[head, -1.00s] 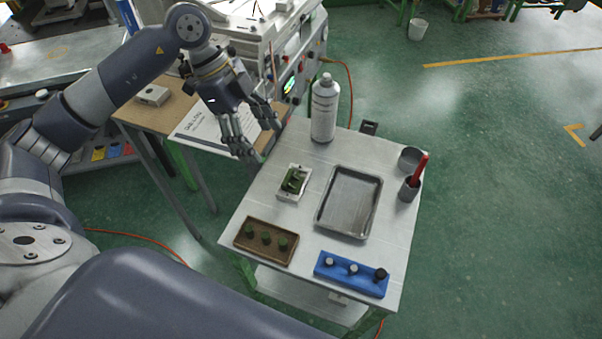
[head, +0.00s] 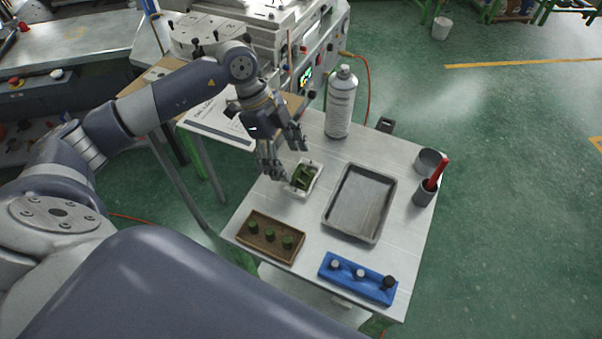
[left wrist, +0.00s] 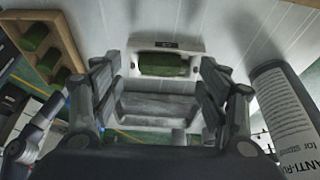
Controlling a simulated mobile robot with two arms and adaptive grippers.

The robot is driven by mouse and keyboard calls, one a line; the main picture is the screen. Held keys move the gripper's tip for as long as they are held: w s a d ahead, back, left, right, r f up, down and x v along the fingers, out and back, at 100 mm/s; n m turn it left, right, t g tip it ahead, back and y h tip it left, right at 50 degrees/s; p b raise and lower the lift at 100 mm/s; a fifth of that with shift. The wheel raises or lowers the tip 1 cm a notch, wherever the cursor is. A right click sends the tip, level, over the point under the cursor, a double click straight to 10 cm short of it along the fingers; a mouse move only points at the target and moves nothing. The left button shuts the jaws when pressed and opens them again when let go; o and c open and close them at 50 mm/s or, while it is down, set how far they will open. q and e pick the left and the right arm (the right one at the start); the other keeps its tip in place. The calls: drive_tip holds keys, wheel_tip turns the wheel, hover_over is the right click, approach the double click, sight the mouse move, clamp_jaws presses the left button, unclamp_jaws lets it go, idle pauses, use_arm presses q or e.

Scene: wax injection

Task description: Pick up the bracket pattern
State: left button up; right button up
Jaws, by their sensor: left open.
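The bracket pattern is a green piece (head: 304,178) lying in a small white block or mould (head: 317,186) on the white table. It also shows in the left wrist view as a green shape (left wrist: 165,65) in its white holder, ahead of and between the fingers. My left gripper (head: 287,165) is open and empty, just up and left of the green piece in the head view. It also shows in the left wrist view (left wrist: 160,95). Whether the fingers touch the white block cannot be told. My right gripper is not in view.
A metal tray (head: 330,212) lies right of the white block. A spray can (head: 340,103) stands behind it. A brown block with green pegs (head: 262,252) and a blue block with knobs (head: 345,283) are at the front. A grey cup with a red tool (head: 424,194) stands at right.

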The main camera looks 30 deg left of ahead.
sight(295, 171)
use_arm(q)
drive_tip(key=shift+x, duration=1.2)
drive_tip(key=shift+d+f, duration=0.2)
drive_tip(key=shift+f, duration=0.1)
drive_tip(key=c, duration=1)
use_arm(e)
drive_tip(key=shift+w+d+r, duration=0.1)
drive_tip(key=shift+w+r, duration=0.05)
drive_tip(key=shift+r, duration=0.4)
use_arm(q)
drive_tip(key=shift+r, duration=0.1)
